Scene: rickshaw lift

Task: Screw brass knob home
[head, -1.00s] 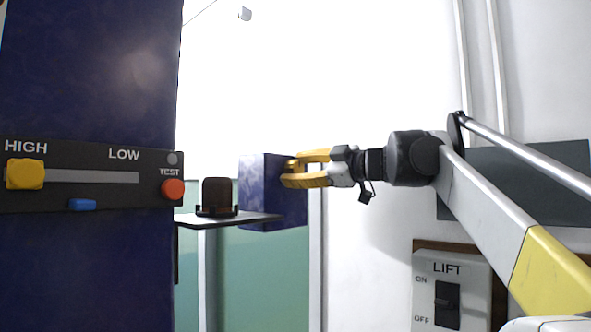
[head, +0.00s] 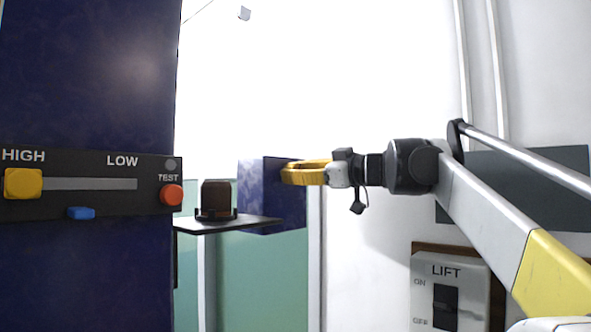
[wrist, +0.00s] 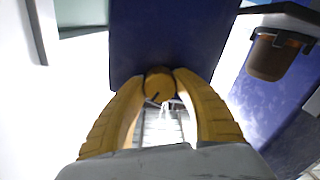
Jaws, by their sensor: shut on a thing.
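The brass knob (wrist: 159,84) shows in the wrist view as a round yellow-brown piece against the dark blue block. My gripper (wrist: 159,88) is shut on it, with one yellow finger on each side. In the head view my gripper (head: 288,173) reaches left to the right face of the blue block (head: 284,195). The knob is hidden behind the fingers in that view. The blue block also fills the upper middle of the wrist view (wrist: 175,35). How far the knob sits in the block cannot be told.
A dark brown cup-like piece (head: 216,197) stands on a thin dark shelf (head: 250,224) left of the block. A blue column on the left bears a panel with a yellow slider (head: 23,184) and red TEST button (head: 171,195). A LIFT switch (head: 446,303) is at lower right.

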